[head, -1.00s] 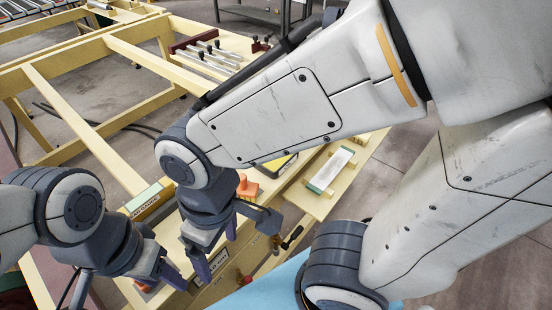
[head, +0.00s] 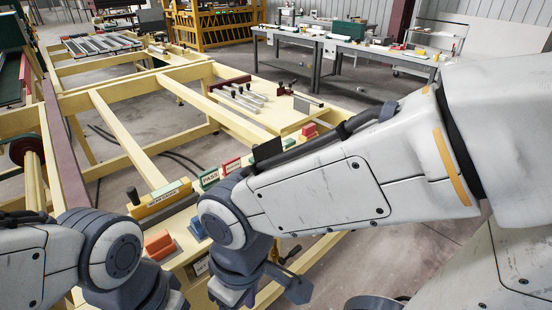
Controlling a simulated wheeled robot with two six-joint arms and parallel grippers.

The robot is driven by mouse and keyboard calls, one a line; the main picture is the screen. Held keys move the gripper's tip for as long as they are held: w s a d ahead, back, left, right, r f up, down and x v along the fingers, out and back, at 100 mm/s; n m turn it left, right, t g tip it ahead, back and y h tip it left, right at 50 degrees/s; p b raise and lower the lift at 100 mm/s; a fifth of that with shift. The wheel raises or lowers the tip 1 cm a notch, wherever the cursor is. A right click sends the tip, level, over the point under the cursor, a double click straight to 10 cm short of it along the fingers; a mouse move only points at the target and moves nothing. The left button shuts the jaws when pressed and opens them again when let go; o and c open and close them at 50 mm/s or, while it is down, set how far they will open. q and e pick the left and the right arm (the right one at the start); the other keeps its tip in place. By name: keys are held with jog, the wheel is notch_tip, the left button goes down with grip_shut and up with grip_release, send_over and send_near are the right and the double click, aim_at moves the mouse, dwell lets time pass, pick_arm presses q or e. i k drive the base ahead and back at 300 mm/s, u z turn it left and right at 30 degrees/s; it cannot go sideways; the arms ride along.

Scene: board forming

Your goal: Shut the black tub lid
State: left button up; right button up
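A black flat panel (head: 267,151) stands upright just behind my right forearm in the head view. It looks like the raised tub lid; the tub beneath it is hidden by my arm. My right gripper (head: 240,293) hangs at the bottom centre, nearer to me than the panel and apart from it. Its fingertips are cut off by the lower edge. My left gripper (head: 145,294) is at the bottom left, far from the panel. Its fingers are out of the picture. Nothing held shows in either gripper.
An orange block (head: 158,244) sits on the bench between my arms. A yellow sign holder (head: 160,198) and green and red label blocks (head: 209,179) stand behind it. Metal rods (head: 240,98) lie farther back on the wooden frame (head: 120,125). Grey tables (head: 350,50) stand beyond.

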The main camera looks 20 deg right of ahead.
aim_at(274, 147)
jog(key=u, duration=0.1)
jog(key=k, duration=0.4)
jog(key=z, duration=0.9)
jog(key=i, duration=1.45)
jog(key=u, duration=0.35)
